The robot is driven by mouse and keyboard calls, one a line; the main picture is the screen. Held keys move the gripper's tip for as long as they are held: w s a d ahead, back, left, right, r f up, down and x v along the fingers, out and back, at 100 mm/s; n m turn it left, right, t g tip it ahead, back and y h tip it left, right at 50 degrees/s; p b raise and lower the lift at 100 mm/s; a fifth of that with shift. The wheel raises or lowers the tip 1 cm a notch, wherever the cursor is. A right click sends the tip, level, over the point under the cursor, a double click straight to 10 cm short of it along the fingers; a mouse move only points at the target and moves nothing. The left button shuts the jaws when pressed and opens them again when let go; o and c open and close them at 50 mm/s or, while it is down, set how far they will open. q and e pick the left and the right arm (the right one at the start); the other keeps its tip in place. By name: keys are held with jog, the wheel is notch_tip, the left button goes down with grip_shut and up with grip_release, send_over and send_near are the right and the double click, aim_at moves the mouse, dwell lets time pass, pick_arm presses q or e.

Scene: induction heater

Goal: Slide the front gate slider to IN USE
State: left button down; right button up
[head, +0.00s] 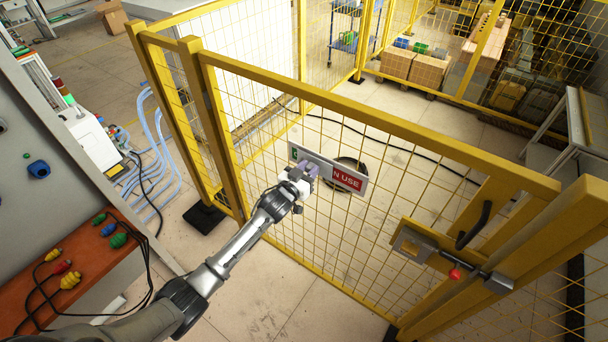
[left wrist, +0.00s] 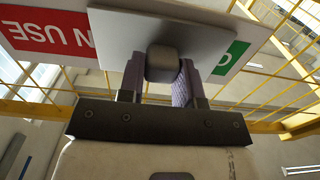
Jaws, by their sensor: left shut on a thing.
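The sign board (head: 362,178) hangs on the mesh of the yellow front gate (head: 400,142). Its red "IN USE" panel (head: 347,179) shows at the right, with the "I" covered. In the left wrist view the sign is upside down; the red panel (left wrist: 45,32) and a sliver of the green panel (left wrist: 231,60) show either side of the pale slider plate (left wrist: 115,33). My left gripper (head: 309,171) is at the sign, its purple-grey fingers (left wrist: 160,82) shut on the slider's grey knob (left wrist: 162,62). The plate hides the sign's middle. My right gripper is not in view.
A gate latch with a red knob (head: 455,274) and a black handle (head: 474,226) are at the right. A bench with colored connectors (head: 75,268) stands at lower left. Blue hoses (head: 150,165) lie on the floor. The floor before the gate is clear.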

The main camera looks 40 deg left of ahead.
aim_at(303, 159)
pick_arm(q)
jog(key=a, duration=0.3)
jog(key=shift+s+a, duration=0.15)
jog(key=shift+a, duration=0.25)
jog(key=c, duration=0.8)
grip_release()
jog(key=shift+a, duration=0.1)
jog(key=shift+s, duration=0.1)
jog(key=s+d+p, duration=0.1)
jog(key=s, duration=1.2)
jog(key=shift+s, duration=0.3)
